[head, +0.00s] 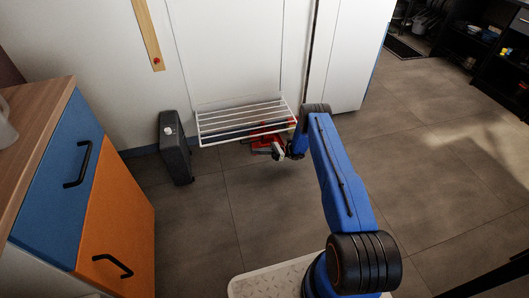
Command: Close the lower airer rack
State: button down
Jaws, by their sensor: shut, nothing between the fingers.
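The lower airer rack (228,122) is a white wire frame with several bars. It stands folded out from the white wall panel in the head view. My blue arm reaches in from the right, and my gripper (268,150) is at the rack's front right corner, low and close to its front edge. I cannot tell whether it touches the rack. The gripper is shut with nothing held; its fingertips are small in the picture. Red parts show behind and through the bars near the gripper, and I cannot tell what they belong to.
A dark grey upright case (175,148) stands on the floor left of the rack. A cabinet with a blue drawer (62,165) and an orange front (118,235) is at the left. Dark shelves (490,50) stand at the far right. The tiled floor (440,160) at right is clear.

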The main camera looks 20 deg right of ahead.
jog(key=shift+w+a+r, duration=0.1)
jog(key=shift+w+r, duration=0.1)
jog(key=shift+r, duration=0.85)
jog(key=shift+w+a+r, duration=0.1)
jog(key=shift+w+r, duration=0.1)
jog(key=shift+r, duration=0.8)
jog(key=shift+r, duration=0.1)
